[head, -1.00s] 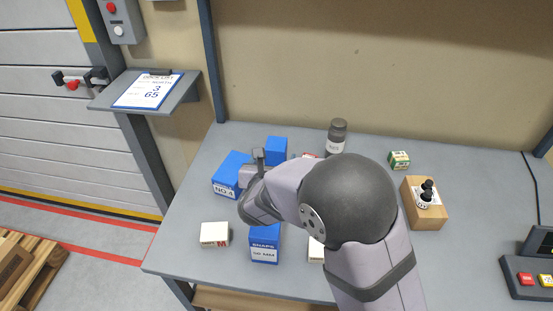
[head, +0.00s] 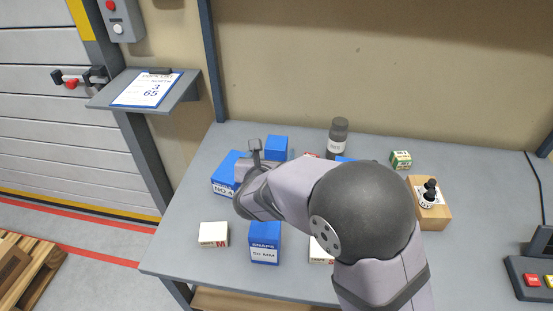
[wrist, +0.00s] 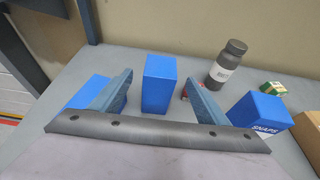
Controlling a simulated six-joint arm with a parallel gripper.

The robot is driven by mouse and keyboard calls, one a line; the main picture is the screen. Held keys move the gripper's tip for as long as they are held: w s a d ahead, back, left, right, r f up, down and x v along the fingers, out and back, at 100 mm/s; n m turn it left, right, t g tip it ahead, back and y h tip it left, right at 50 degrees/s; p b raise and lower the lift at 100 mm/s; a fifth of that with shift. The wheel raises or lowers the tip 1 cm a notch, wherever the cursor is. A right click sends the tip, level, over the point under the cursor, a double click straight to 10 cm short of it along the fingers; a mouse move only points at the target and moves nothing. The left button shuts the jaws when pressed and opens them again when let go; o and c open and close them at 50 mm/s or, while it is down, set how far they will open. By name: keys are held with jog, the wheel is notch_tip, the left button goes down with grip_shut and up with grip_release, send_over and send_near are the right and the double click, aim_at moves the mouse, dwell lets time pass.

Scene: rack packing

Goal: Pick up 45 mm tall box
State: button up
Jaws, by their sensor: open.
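Several blue boxes stand on the table; I cannot read a 45 mm marking on any. One plain blue box (head: 277,145) stands toward the back; in the wrist view a tall blue box (wrist: 159,85) appears between and beyond my fingers. A blue box marked NO.4 (head: 225,175) is at the left. A blue SNAPS box (head: 265,243) stands in front, its size label hard to read. Another blue SNAPS box (wrist: 260,112) is at the right of the wrist view. My gripper (wrist: 158,100) is open and empty, and my arm hides much of the table centre.
A dark bottle (head: 337,138) stands at the back. White boxes (head: 213,235) lie at the front. The table's left rear corner is clear.

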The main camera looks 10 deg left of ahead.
aim_at(277, 146)
jog(key=shift+p+x, duration=1.15)
jog(key=shift+x, duration=2.6)
jog(key=shift+f, duration=0.1)
jog(key=c, duration=1.5)
jog(key=shift+r, duration=5.1)
